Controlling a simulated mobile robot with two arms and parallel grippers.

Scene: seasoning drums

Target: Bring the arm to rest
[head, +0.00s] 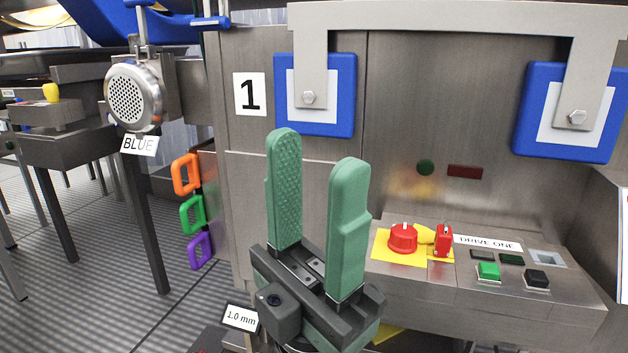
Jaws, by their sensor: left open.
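My left gripper (317,175) stands upright in the middle of the head view, with two green fingers on a dark grey body. The fingers are apart and nothing is between them. It is in front of the steel cabinet (400,130) marked 1, to the left of the control panel (540,297). My right gripper is not in view.
The panel carries a red rotary switch (403,238), a red padlock (443,241), a green button (488,271) and a black button (537,279). Orange, green and purple handles (186,175) hang on the cabinet's left side. Ribbed floor (110,290) is open at left.

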